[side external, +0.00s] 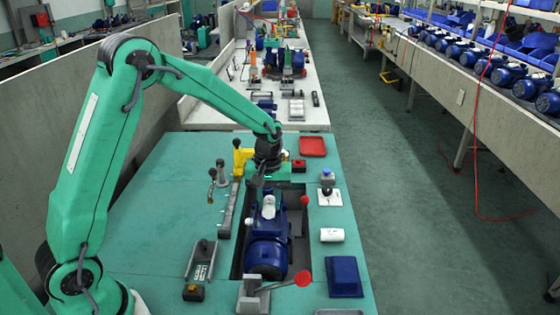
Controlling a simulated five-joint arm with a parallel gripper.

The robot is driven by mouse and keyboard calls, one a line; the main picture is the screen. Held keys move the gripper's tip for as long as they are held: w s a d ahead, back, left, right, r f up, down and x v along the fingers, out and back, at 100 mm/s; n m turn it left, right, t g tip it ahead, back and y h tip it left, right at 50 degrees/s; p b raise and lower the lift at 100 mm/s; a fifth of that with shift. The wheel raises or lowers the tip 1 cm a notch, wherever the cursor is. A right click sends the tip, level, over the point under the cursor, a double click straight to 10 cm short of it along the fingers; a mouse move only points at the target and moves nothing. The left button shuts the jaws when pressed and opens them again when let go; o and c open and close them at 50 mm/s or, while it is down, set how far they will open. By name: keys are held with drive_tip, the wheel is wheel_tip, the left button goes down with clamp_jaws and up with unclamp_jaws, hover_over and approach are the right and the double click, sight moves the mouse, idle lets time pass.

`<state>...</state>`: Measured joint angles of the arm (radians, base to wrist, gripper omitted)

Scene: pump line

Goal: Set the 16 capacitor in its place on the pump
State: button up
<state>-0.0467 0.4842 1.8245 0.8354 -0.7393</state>
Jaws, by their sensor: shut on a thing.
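The blue pump (267,248) lies in a dark recess in the green bench top, its length running away from the camera. My gripper (264,186) hangs over the far part of the pump, pointing down. It is shut on a small pale part (268,203) at the pump's top. I cannot tell whether this part is the 16 capacitor or whether it touches the pump. A white cylinder with faint print (332,235), like a capacitor, lies on the bench to the right of the recess. Its marking is too small to read.
A red-handled clamp (301,279) stands at the recess's near end and another red knob (305,201) at its right. A blue block (344,277), a white plate (330,198) and a red tray (312,146) line the right side.

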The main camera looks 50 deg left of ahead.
drive_tip(key=shift+f, duration=2.2)
drive_tip(key=shift+f, duration=0.35)
idle(2.5)
idle(0.5)
drive_tip(key=o, duration=0.9)
drive_tip(key=shift+w, duration=0.1)
drive_tip(key=shift+r, duration=0.1)
drive_tip(key=shift+w+d+r, duration=0.1)
drive_tip(key=shift+r, duration=0.65)
drive_tip(key=shift+s+r, duration=0.2)
drive_tip(key=shift+r, duration=1.95)
